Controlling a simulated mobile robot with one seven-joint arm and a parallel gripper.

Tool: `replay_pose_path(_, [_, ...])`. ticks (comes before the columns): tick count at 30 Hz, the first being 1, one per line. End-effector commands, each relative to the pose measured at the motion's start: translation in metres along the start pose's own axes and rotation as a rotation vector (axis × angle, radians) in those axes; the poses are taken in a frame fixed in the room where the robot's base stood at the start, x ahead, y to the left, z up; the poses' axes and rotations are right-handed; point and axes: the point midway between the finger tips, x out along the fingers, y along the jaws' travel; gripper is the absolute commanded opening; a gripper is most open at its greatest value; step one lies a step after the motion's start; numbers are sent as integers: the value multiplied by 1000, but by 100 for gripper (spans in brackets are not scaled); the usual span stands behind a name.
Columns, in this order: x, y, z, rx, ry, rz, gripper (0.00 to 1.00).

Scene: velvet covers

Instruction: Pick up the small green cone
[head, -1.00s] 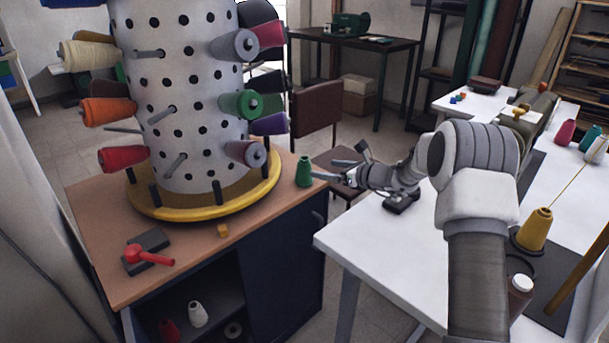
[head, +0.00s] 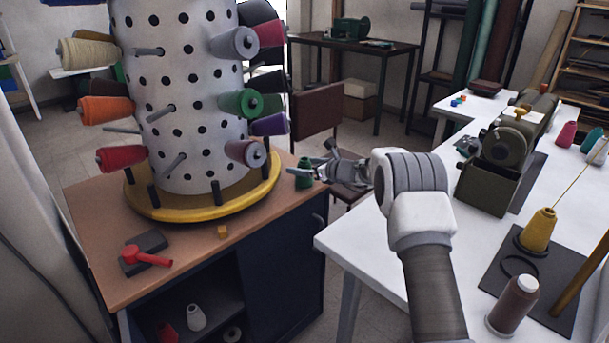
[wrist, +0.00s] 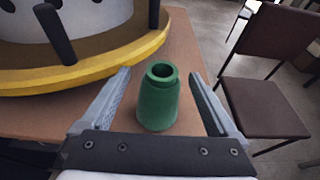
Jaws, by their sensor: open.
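The small green cone (head: 304,174) stands upright near the right edge of the brown cabinet top (head: 95,225), beside the yellow base of the perforated drum. In the wrist view the green cone (wrist: 158,100) sits between the two fingers, with a gap on each side. My gripper (head: 312,172) is open around it, reaching in from the right; in the wrist view the gripper (wrist: 160,98) shows both fingers spread apart. The near finger partly covers the cone in the head view.
The perforated drum (head: 190,100) with several coloured cones on pegs stands just left of the green cone on its yellow base (head: 205,208). A brown chair (head: 318,110) is behind. A white table (head: 370,250) with a machine and spools lies to the right.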

Motion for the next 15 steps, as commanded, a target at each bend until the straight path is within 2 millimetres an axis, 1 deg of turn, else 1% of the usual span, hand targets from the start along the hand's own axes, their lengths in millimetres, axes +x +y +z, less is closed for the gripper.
replay_pose_path(3, [0,0,0,0,0,-1,94])
replay_pose_path(4, [0,0,0,0,0,-1,93])
replay_pose_path(8, [-1,0,0,0,0,-1,69])
replay_pose_path(9, [-1,0,0,-1,0,-1,62])
replay_pose_path(11, [-1,0,0,-1,0,-1,51])
replay_pose_path(12, [-1,0,0,-1,0,-1,44])
replay_pose_path(14, [-1,0,0,-1,0,-1,33])
replay_pose_path(15, [-1,0,0,-1,0,-1,26])
